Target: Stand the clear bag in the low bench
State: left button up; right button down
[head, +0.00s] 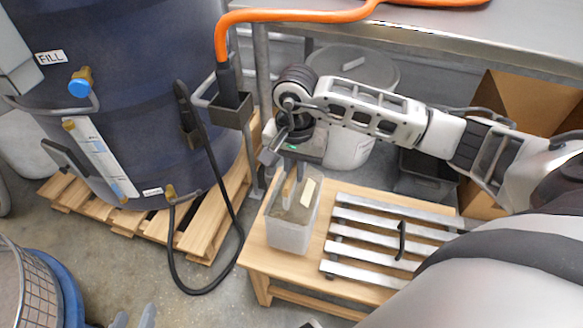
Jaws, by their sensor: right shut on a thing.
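The clear bag (291,236) is upright, box-like and see-through, with brownish contents and a pale label. It is over the left end of the low wooden bench (257,277), beside the metal slats. Its base appears to be at the bench top, but I cannot tell if it bears on it. My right gripper (288,188) points down from above and is shut on the upper part of the bag; the fingertips are partly hidden. Two light grey fingertips of what looks like my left gripper (133,318) show apart and empty at the bottom edge.
A slatted metal rack (375,273) with a black handle covers the bench's right part. A dark blue tank (150,100) stands on a pallet (205,238) at left, with a black hose looping near the bench. A steel table (440,30) and lidded bin (352,68) are behind.

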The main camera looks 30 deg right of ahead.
aim_at(295, 200)
jog(key=f, duration=0.3)
jog(key=shift+w+d, duration=0.15)
jog(key=shift+d, duration=0.05)
jog(key=shift+f, duration=0.1)
jog(key=shift+f+b, duration=0.1)
jog(key=shift+b, duration=0.2)
jog(key=c, duration=1.5)
grip_release()
jog(key=shift+f, duration=0.15)
